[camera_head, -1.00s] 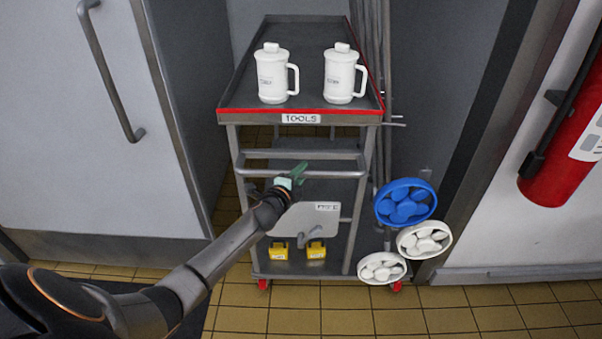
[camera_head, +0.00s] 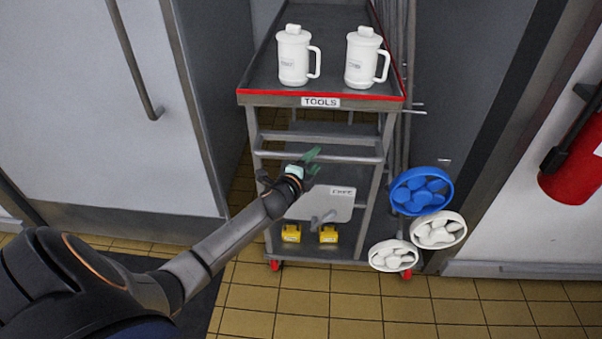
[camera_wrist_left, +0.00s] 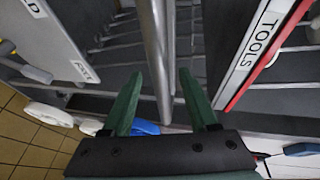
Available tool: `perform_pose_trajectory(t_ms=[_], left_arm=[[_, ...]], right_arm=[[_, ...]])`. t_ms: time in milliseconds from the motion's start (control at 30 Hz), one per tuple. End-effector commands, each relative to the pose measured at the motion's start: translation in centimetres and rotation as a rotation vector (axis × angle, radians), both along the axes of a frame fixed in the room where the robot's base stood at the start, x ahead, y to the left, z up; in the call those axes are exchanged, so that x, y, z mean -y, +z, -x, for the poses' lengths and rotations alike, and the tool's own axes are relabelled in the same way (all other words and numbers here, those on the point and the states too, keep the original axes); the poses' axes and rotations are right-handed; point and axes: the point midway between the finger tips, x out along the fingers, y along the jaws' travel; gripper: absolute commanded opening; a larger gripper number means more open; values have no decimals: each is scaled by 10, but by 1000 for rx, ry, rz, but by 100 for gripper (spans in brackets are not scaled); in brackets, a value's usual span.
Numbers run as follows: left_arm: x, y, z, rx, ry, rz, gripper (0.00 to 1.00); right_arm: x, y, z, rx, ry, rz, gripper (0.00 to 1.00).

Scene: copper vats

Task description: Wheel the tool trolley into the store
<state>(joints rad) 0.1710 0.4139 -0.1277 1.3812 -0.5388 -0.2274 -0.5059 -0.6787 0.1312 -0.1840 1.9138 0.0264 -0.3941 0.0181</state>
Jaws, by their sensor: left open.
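The tool trolley is a grey metal cart with a red-edged top and a TOOLS label (camera_head: 320,101). A horizontal handle bar (camera_head: 348,159) crosses its near side below the top. My left gripper (camera_head: 312,160), with green fingers, is at the bar's left half. In the left wrist view the bar (camera_wrist_left: 157,50) runs between the open fingers (camera_wrist_left: 157,85), with space on both sides. The TOOLS label also shows there (camera_wrist_left: 262,40). My right gripper is in neither view. I cannot tell which opening is the store.
Two white lidded mugs (camera_head: 294,60) stand on the trolley top; yellow items (camera_head: 328,234) sit on its bottom shelf. Blue and white valve wheels (camera_head: 421,191) crowd its right side. A red extinguisher (camera_head: 575,165) hangs at right. Tiled floor (camera_head: 300,300) in front is clear.

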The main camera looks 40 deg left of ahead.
Motion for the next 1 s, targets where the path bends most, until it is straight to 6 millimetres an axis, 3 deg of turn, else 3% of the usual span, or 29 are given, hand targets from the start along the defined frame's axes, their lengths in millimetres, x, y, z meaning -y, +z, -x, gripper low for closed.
perform_pose_trajectory(t_ms=[300,500,700,1000], left_arm=[[9,9,58,-3,-1,2,59],[13,14,84,-3,-1,2,59],[15,17,95,-1,0,1,59],[15,18,96,-1,0,1,59]], right_arm=[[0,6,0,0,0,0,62],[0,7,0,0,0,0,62],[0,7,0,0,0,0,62],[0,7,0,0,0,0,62]])
